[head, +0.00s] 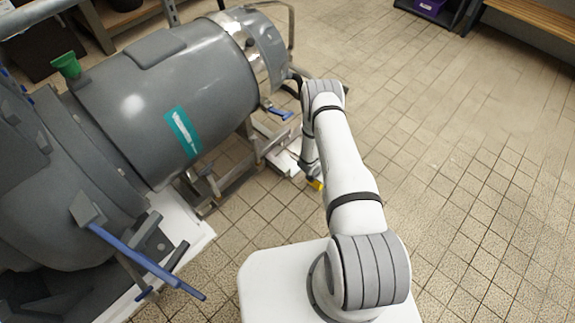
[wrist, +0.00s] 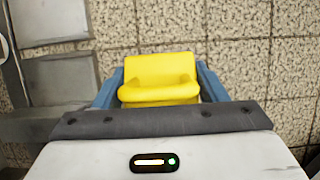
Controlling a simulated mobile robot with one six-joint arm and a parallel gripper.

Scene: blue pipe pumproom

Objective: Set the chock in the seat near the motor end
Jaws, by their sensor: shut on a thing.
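The yellow chock (wrist: 158,92) is between the two blue fingers of my gripper (wrist: 160,74) in the wrist view. The gripper is shut on it, and the chock has a rounded ridge along its near side. In the head view a small bit of the yellow chock (head: 315,184) shows below my arm, just right of the metal frame under the grey machine. My arm hides most of the gripper there. I cannot tell which part of the frame is the seat near the motor end.
The large grey machine (head: 165,100) fills the left, on a metal frame (head: 270,148). Grey frame plates (wrist: 55,78) lie left of the chock in the wrist view. A blue lever (head: 140,260) juts out at lower left. Tiled floor (head: 440,110) at right is clear.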

